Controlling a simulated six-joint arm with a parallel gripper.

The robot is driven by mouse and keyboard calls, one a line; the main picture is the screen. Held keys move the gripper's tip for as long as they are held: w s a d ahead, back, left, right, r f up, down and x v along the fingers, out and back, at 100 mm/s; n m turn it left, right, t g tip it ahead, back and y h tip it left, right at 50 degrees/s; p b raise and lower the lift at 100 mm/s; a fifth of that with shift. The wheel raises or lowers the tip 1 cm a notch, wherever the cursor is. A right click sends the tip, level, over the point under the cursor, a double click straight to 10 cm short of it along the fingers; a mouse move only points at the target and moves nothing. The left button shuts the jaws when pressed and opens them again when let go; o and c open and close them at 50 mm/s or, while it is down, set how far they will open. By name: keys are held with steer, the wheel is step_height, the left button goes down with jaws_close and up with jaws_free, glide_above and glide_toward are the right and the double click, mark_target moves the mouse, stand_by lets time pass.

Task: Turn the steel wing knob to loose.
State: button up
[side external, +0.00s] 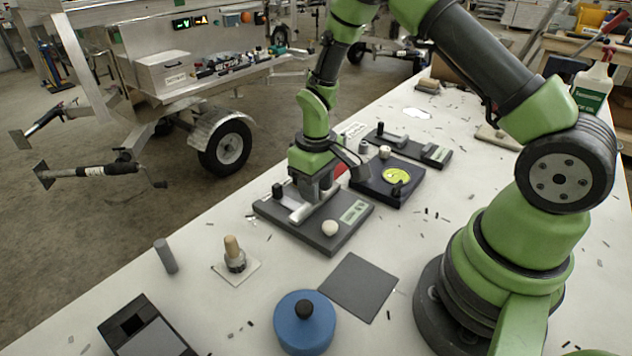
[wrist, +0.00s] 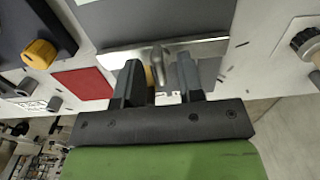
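A dark base plate (side external: 342,236) lies on the table with a silver metal strip (side external: 312,207), a white ball knob (side external: 329,228), a black post and a green-and-white label on it. My gripper (side external: 313,190) is low over this plate, pointing down. In the wrist view, my gripper's two dark fingers (wrist: 160,82) are apart. A grey steel fin, which looks like the wing knob (wrist: 159,61), stands between them, with a visible gap at the right finger. A tan piece shows beside the left finger. The knob's loose mark cannot be read, and the gripper hides the knob in the side view.
Behind are a dark block with a yellow-green dial (side external: 398,174) and another dark plate (side external: 408,147). In front are a wooden-topped knob (side external: 234,250), a grey cylinder (side external: 166,256), a blue round container (side external: 304,327) and a flat grey square (side external: 356,286). Small scraps litter the table.

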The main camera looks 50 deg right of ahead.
step_height(320, 180, up, 10)
stand_by(0.5)
steer(key=s+a+r+m+t, duration=0.25)
steer(key=s+r, duration=0.35)
steer(key=r, duration=0.6)
steer(key=s+a+r+m+t+y, duration=0.1)
steer(key=s+a+r+t, duration=0.1)
steer(key=s, duration=0.4)
steer(key=s+a+r+t+y, duration=0.1)
steer(key=s+r+t, duration=0.1)
steer(key=s, duration=0.3)
steer(key=shift+s+a+r+m+t, duration=0.35)
steer(key=shift+a, duration=0.05)
